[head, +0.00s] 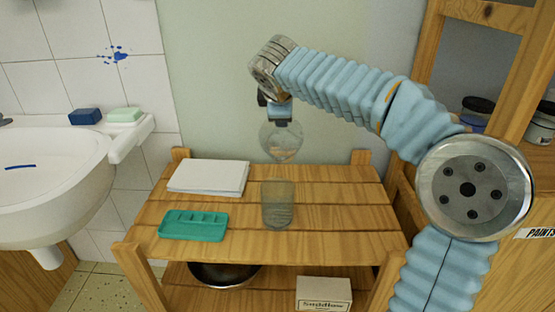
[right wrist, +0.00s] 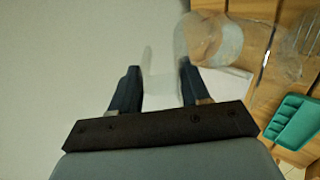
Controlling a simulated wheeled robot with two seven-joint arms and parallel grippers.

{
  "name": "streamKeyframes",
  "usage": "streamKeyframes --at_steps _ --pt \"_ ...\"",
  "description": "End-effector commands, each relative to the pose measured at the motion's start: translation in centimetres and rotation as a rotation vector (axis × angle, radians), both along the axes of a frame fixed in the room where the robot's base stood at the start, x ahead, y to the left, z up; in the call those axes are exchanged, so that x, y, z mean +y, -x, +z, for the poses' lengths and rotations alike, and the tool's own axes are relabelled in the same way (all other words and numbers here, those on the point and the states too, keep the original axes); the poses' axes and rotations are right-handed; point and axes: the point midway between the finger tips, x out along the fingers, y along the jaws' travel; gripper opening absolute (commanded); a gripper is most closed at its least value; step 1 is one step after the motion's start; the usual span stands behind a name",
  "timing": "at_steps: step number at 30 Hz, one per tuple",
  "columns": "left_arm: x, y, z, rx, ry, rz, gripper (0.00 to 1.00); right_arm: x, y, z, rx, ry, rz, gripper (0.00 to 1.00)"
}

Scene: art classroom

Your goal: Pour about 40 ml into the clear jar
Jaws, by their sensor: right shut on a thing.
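The clear jar (head: 277,207) stands upright on the wooden table, a see-through tumbler shape; I cannot make out any liquid in it. My right gripper (head: 280,117) is above and behind the jar, shut on a clear round vessel (head: 281,140). The vessel hangs in the air above the tabletop, apart from the jar. Its lower part looks faintly tinted, but I cannot tell the liquid level. In the right wrist view the vessel (right wrist: 215,45) shows beyond the dark fingers (right wrist: 157,88), its see-through handle between them. My left gripper is not in view.
A stack of white paper (head: 208,177) and a green palette tray (head: 193,225) lie left of the jar. The tabletop (head: 340,220) right of the jar is clear. A dark bowl and a white box (head: 324,292) sit on the lower shelf. A sink (head: 60,180) stands left.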

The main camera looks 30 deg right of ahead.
Motion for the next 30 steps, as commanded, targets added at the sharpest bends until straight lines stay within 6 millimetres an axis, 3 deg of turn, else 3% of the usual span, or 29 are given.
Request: streamKeyframes --at_steps 4,11,30 --pt "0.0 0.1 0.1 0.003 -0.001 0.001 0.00 0.0 -0.1 -0.2 0.011 -0.008 0.000 0.00" --pt "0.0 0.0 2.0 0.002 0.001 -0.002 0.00 -0.4 -0.5 0.0 0.059 -0.040 0.000 0.00" --pt "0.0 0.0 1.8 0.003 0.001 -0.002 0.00 -0.4 -0.5 -0.4 0.062 -0.044 0.000 0.00"
